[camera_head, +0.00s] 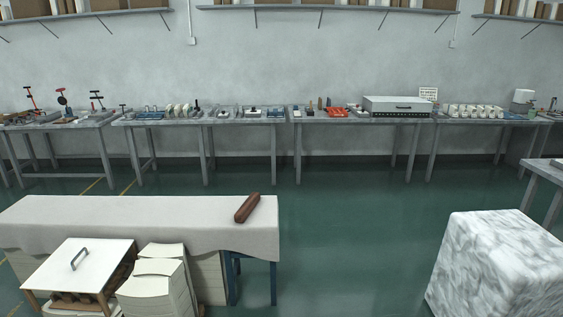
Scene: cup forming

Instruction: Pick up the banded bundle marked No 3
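Pale stacked paper bundles stand at the lower left, beside a cloth-covered table (60,215). One stack (158,268) has a curved top sheet and is in front; another stack (162,250) rises just behind it. I cannot read any No 3 mark or make out a band on them, so I cannot tell which bundle is meant. Neither of my grippers shows in the head view.
A white-topped box with a handle (80,262) stands left of the stacks. A brown roll (247,207) lies on the cloth. A marbled white block (495,262) stands at right. Workbenches with tools (205,122) line the far wall. Green floor (350,240) between is clear.

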